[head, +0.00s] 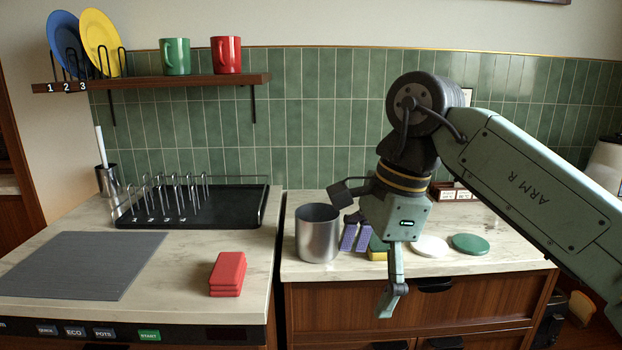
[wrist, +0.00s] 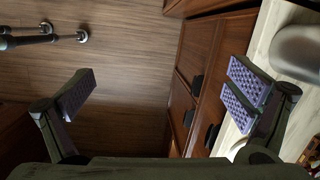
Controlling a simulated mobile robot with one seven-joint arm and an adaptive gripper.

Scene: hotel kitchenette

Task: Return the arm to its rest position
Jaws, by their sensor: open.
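My arm (head: 540,185) reaches in from the right in the head view, bent at a joint above the right counter. My gripper (head: 372,265) hangs near the counter's front edge with its jaws apart and nothing between them. One finger with purple pads is beside the metal canister; the other hangs in front of the drawers. In the wrist view the two padded fingers of my gripper (wrist: 160,97) are spread wide, with only floor and drawer fronts between them.
The metal canister (head: 317,236) stands close left of my gripper. A partly hidden sponge (head: 377,254), white disc (head: 430,246) and green disc (head: 469,244) lie behind it. Red blocks (head: 227,273), a grey mat (head: 85,264) and a black rack tray (head: 235,212) occupy the left counter.

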